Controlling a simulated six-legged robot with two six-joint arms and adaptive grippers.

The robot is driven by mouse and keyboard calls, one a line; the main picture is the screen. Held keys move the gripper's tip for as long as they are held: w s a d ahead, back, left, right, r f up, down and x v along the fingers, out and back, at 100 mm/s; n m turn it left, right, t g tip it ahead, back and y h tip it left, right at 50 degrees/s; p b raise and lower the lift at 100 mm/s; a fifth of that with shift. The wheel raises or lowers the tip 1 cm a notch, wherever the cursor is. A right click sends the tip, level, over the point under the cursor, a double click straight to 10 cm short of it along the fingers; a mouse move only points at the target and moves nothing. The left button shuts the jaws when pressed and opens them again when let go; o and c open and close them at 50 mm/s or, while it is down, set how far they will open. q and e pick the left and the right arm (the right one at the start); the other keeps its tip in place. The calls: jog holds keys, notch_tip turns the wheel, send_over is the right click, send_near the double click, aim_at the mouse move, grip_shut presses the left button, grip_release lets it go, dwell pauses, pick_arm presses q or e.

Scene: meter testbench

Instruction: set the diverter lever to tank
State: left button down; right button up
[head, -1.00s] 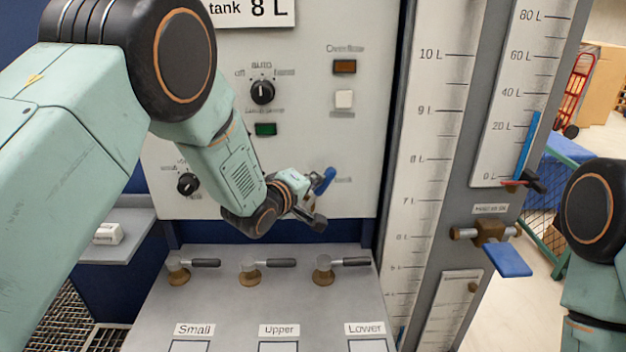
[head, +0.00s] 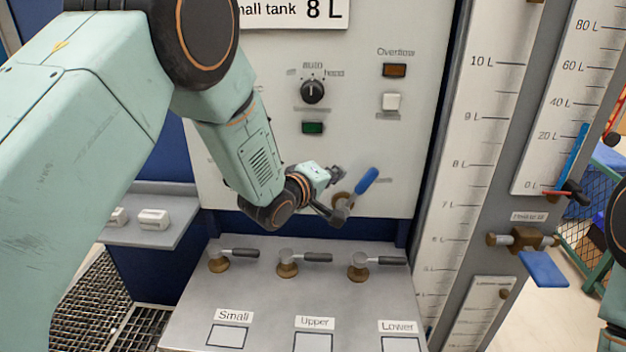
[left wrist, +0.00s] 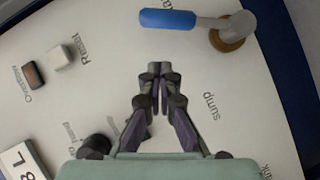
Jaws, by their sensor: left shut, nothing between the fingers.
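The diverter lever has a blue handle (head: 367,180) on a brass base, on the grey panel. In the head view its handle points up and to the right. In the left wrist view the blue handle (left wrist: 168,19) lies across the top, pointing left from its brass base, with a "sump" label below. In the left wrist view the shut fingers (left wrist: 160,76) look apart from the handle. My right gripper is out of view.
Three small valves with dark handles, one a valve (head: 362,264) above the "Lower" label, stand on the bench below. A black selector knob (head: 313,91) and a green button (head: 313,128) are higher on the panel. A tall scale (head: 480,140) stands right.

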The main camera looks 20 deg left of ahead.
pick_arm(q)
jog(key=v, duration=0.7)
jog(key=shift+s+d+r+b, duration=0.2)
jog(key=shift+s+b, duration=0.1)
jog(key=shift+b, duration=0.15)
jog(key=shift+w+d, duration=0.1)
jog(key=shift+f, duration=0.1)
